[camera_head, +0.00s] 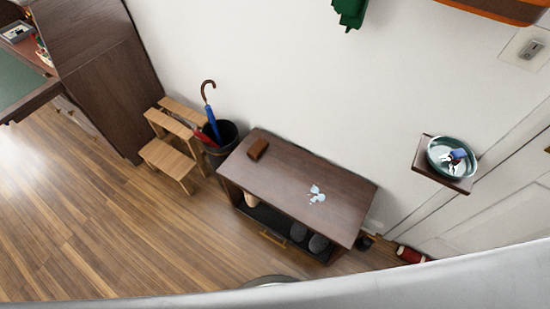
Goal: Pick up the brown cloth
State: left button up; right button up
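A small brown folded item (258,149), the only thing here that looks like the brown cloth, lies on the left back part of the dark wooden bench (335,195). It is too small to tell whether it is cloth or leather. Neither of my grippers is in view.
Pale blue pieces (317,194) lie on the bench top, with shoes (318,243) below. A bin with a blue umbrella (211,115) and a wooden step stool (168,158) stand to the left. A bowl (440,148) sits on a wall shelf. Floor at left is clear.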

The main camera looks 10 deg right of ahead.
aim_at(260, 146)
jog(key=u, duration=1.9)
jog(key=i, duration=1.4)
jog(key=z, duration=3.7)
